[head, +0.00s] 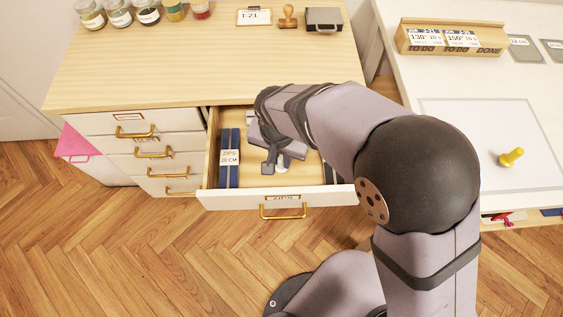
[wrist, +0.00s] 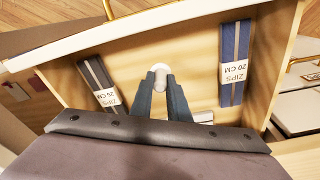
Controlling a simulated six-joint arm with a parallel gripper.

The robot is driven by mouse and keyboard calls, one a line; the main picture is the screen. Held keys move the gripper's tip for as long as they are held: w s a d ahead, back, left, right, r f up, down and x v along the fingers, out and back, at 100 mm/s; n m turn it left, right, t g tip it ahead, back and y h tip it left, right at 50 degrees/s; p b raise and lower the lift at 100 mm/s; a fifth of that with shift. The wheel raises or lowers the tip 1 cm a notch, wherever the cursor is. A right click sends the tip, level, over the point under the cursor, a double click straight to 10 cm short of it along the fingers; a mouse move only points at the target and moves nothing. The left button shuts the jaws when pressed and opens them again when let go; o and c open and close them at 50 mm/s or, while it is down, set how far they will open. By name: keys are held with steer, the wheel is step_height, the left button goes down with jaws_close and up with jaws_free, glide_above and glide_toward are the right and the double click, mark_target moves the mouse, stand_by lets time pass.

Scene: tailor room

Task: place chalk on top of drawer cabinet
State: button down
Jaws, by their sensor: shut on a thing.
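A white piece of chalk (wrist: 161,76) is between the fingertips of my gripper (wrist: 161,82) in the wrist view. My gripper is shut on it, over or inside the open ZIPS drawer. In the head view my gripper (head: 277,165) reaches down into that drawer, and a white bit of the chalk (head: 281,169) shows beside the fingers. I cannot tell whether the chalk touches the drawer floor. The drawer cabinet (head: 190,75) has a light wooden top and white drawers with brass handles. Its right drawer (head: 235,199) is pulled out.
Zip packs (head: 229,158) lie at the drawer's left side. Jars (head: 120,14), a T-21 card (head: 254,16), a stamp (head: 288,16) and a grey box (head: 324,19) line the cabinet top's back. The top's middle is clear. A white table (head: 480,85) stands right.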

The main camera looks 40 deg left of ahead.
mark_target(281, 158)
step_height(281, 158, up, 6)
steer(key=shift+r, duration=0.25)
